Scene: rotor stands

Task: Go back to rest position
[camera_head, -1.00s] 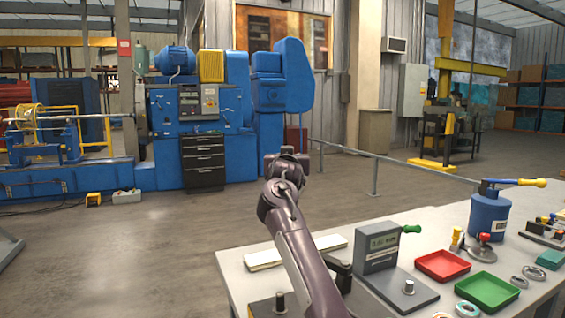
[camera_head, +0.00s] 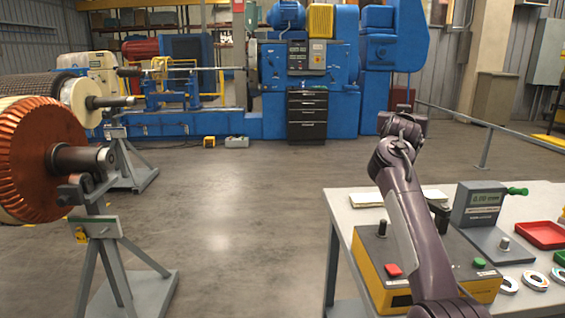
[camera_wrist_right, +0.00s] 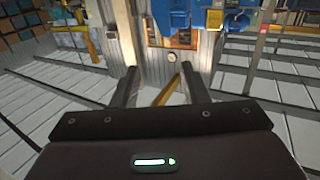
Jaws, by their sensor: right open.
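My right arm rises from the bottom of the head view in front of the workbench (camera_head: 345,232). Its end is raised above the bench's back edge, and its fingers are not clear there. In the right wrist view my right gripper (camera_wrist_right: 160,84) has its two fingers apart with nothing between them. Beyond the fingers are the floor and the far wall. My left gripper is not in the head view.
A copper-wound rotor (camera_head: 40,160) rests on a grey stand (camera_head: 105,240) at the left. On the bench are a yellow control box (camera_head: 370,275), a gauge (camera_head: 480,205) and a red tray (camera_head: 540,235). A blue machine (camera_head: 345,75) stands behind. The middle floor is clear.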

